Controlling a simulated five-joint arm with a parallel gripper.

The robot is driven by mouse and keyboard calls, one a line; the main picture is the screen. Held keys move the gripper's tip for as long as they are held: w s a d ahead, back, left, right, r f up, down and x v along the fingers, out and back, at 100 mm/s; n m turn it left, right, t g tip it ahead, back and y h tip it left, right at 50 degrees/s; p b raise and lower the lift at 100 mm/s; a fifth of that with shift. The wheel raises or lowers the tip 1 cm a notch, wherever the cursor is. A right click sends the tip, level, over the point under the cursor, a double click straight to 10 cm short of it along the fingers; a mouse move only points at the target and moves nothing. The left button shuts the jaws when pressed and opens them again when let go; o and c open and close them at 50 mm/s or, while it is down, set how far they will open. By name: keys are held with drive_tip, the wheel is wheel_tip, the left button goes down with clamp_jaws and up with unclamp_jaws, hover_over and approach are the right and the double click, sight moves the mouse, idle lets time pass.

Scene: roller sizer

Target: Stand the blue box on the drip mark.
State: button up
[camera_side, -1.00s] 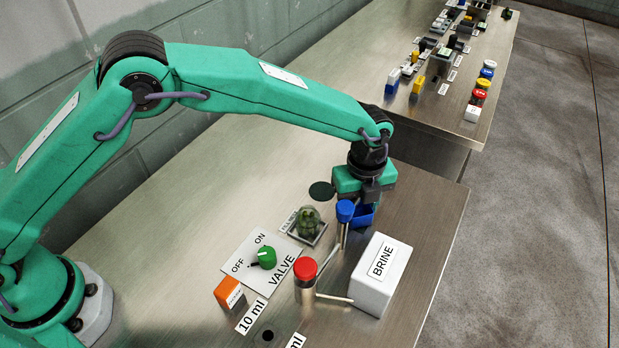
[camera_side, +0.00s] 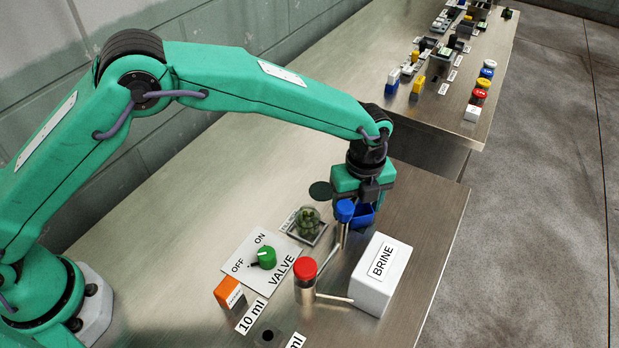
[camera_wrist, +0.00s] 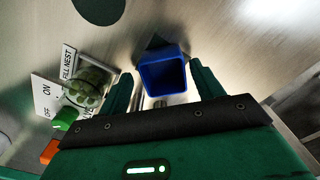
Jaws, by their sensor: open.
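The blue box (camera_side: 363,217) is an open-topped blue container on the bench, partly hidden by my gripper and the blue-capped vial in the side view. In the wrist view the blue box (camera_wrist: 163,77) sits between my fingers, a little beyond their tips. My gripper (camera_side: 360,202) is open and points down just above it. The wrist view shows my gripper's fingers (camera_wrist: 166,88) spread apart, nothing held. A dark round spot (camera_side: 320,191), apparently the drip mark, lies on the bench left of my gripper; this dark spot (camera_wrist: 98,8) is cut by the wrist view's top edge.
A blue-capped vial (camera_side: 345,211) stands close in front of the box. A white BRINE block (camera_side: 381,276), red-capped vial (camera_side: 305,280), jar of green pieces (camera_side: 309,220), green valve knob (camera_side: 263,257) and orange block (camera_side: 229,293) stand nearer the front. Bench behind the spot is clear.

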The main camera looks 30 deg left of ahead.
wheel_tip(320, 180, up, 12)
drive_tip(key=shift+w+d+r, duration=0.1)
idle(0.4)
idle(0.5)
drive_tip(key=shift+a+r, duration=0.15)
drive_tip(key=shift+a, duration=0.05)
drive_tip(key=s+a+r+n+t+h, duration=0.1)
drive_tip(key=s+a+r+n, duration=0.2)
drive_tip(key=a+r+n, duration=0.6)
drive_tip(key=s+a+r+n+t, duration=0.2)
drive_tip(key=s+a+r+n, duration=0.2)
drive_tip(key=a, duration=0.8)
drive_tip(key=s+a+f+n+t+y, duration=0.1)
drive_tip(key=s+a+f+n+t, duration=0.1)
drive_tip(key=s+a+n, duration=1.1)
drive_tip(key=s+n, duration=0.1)
drive_tip(key=s, duration=0.3)
drive_tip(key=shift+a+f+t, duration=0.3)
drive_tip(key=shift+t, duration=0.1)
